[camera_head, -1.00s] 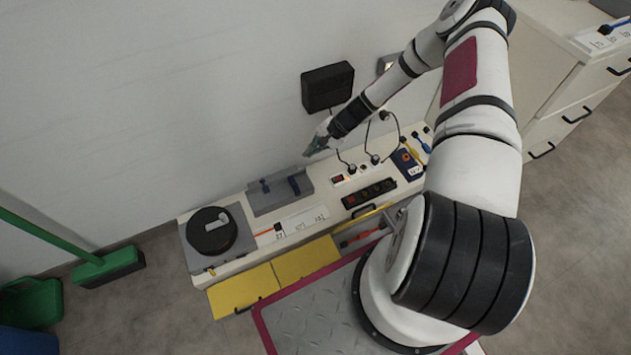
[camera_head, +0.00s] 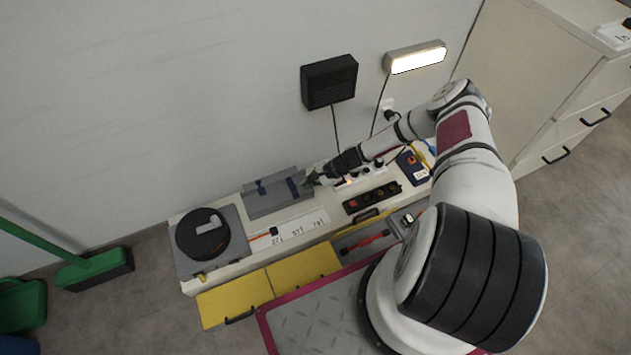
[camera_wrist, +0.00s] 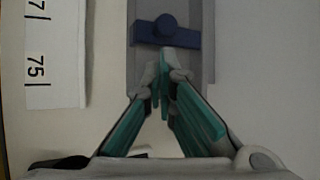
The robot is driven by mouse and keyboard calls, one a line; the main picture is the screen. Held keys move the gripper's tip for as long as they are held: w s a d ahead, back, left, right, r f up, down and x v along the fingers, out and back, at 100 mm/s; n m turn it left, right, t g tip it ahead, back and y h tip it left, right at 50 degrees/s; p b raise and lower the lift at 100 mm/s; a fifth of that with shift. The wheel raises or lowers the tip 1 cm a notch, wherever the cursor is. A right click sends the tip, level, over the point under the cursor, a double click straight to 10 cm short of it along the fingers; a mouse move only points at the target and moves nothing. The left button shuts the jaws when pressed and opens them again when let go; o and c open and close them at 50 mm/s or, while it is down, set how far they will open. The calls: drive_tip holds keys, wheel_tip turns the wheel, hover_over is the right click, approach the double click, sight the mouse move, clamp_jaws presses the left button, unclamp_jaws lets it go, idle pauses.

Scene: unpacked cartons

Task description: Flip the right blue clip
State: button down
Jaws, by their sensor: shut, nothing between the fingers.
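The right blue clip (camera_head: 292,187) sits at the right end of a grey plate (camera_head: 275,205) on the bench top. In the wrist view it is a dark blue bar with a round knob (camera_wrist: 165,25), lying across the grey plate (camera_wrist: 145,70). The left blue clip (camera_head: 261,187) is on the same plate, farther left. My gripper (camera_head: 312,181) is just right of the right clip. In the wrist view its green fingers (camera_wrist: 163,75) are shut and empty. The tips are at or just short of the bar; I cannot tell whether they touch.
A black round container (camera_head: 202,236) stands at the left end of the bench. A white label strip (camera_head: 300,225) lies in front of the plate. A black power strip (camera_head: 370,197) and a blue device (camera_head: 413,166) are to the right. Yellow drawers (camera_head: 305,268) line the front.

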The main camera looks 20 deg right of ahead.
drive_tip(key=shift+b+x, duration=0.35)
drive_tip(key=shift+x, duration=0.8)
